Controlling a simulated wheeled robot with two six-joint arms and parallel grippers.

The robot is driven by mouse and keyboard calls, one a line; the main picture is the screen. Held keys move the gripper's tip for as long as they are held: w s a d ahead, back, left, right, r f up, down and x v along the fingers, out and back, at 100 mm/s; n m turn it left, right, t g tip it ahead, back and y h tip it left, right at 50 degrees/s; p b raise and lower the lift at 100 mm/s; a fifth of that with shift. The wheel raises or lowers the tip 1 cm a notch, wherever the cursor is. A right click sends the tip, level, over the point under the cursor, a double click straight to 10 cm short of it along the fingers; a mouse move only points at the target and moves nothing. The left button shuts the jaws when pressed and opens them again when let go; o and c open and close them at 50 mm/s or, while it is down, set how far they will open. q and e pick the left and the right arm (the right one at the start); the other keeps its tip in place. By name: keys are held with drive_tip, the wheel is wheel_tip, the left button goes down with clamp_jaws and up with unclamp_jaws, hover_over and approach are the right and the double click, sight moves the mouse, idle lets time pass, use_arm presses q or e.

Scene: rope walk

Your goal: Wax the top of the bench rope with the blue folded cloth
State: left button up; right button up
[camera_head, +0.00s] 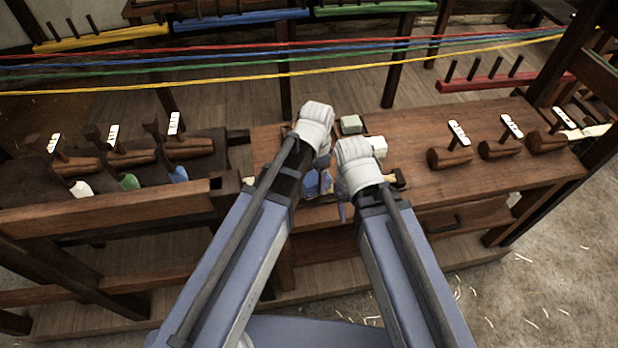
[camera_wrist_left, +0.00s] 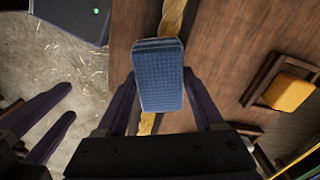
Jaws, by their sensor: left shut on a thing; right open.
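The blue folded cloth (camera_wrist_left: 158,75) is between the fingers of my left gripper (camera_wrist_left: 158,88), which is shut on it. In the head view the cloth (camera_head: 312,184) is partly hidden by my arms. The yellowish twisted bench rope (camera_wrist_left: 172,16) runs along the bench top under the cloth. It shows beyond the cloth and again on the near side (camera_wrist_left: 147,122). The cloth hides the stretch between, and I cannot tell whether they touch. My right gripper (camera_wrist_left: 52,118) is open and empty to the left in the wrist view, over the floor beside the bench.
An orange-yellow block (camera_wrist_left: 290,93) sits in a wooden frame on the bench (camera_head: 440,185). Pale blocks (camera_head: 351,124) stand behind my wrists. Wooden tools with white labels (camera_head: 500,149) lie to the right. Coloured strands (camera_head: 220,65) stretch across behind the bench.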

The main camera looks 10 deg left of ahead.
use_arm(q)
drive_tip(key=shift+w+d, duration=0.25)
drive_tip(key=shift+d, duration=0.6)
drive_tip(key=shift+w+d, duration=0.3)
drive_tip(key=shift+d, duration=0.5)
drive_tip(key=shift+w+d, duration=0.25)
drive_tip(key=shift+d, duration=0.6)
